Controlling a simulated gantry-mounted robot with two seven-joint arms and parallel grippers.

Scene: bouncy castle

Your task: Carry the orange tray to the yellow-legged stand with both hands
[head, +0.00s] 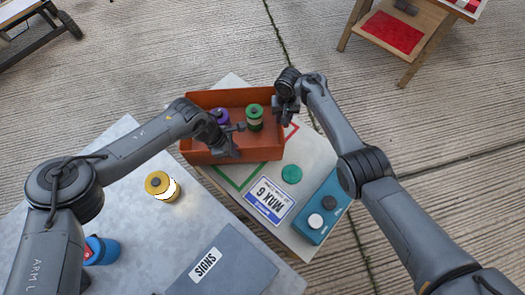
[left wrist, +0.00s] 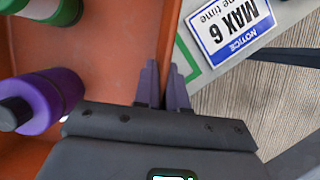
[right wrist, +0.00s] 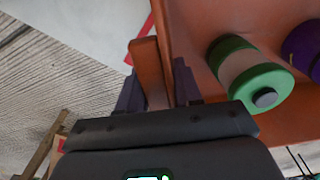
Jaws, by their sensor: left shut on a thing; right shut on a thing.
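The orange tray (head: 232,98) is a deep open box at the far end of the pale table, partly over its red and green outlines. I cannot tell whether it is raised. No clearly yellow legs show.
A wooden-legged stand (head: 432,38) with a red panel is at the top right. A notice card (head: 269,200), a green disc (head: 291,174) and a blue box (head: 322,212) lie near the tray. A yellow canister (head: 158,185) stands left.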

